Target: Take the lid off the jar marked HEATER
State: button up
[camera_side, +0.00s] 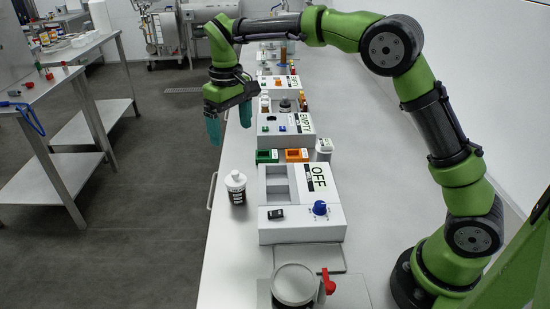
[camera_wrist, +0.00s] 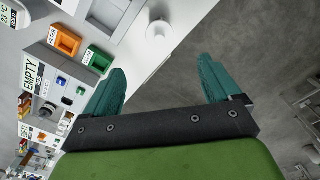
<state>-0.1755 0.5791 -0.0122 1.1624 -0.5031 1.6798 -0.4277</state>
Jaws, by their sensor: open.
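A white jar (camera_side: 236,187) with a white lid and a dark label stands upright near the left edge of the bench. Its label is too small to read, so I cannot tell if it says HEATER. A round white top, apparently this jar's lid (camera_wrist: 159,29), shows in the wrist view beyond my fingers. A second small white jar (camera_side: 324,149) stands right of the trays, its marking unreadable. My gripper (camera_side: 229,124) is open and empty, above the bench's left edge and farther back than the first jar. Its teal fingers (camera_wrist: 162,68) are spread apart in the wrist view.
A white box (camera_side: 301,215) reading OFF, with a blue knob, stands right of the jar. Green (camera_side: 266,156) and orange (camera_side: 296,155) trays lie behind it, then a box reading EMPTY (camera_side: 285,130). A grey-lidded vessel (camera_side: 295,284) with a red handle is in front. Open floor lies left.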

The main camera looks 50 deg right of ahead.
send_over(235, 172)
jog(key=f, duration=0.8)
jog(key=shift+s+a+f, duration=0.1)
jog(key=shift+s+f, duration=0.1)
jog(key=shift+f, duration=0.15)
jog(key=shift+w+f, duration=0.2)
jog(key=shift+f, duration=2.45)
jog(key=c, duration=1.1)
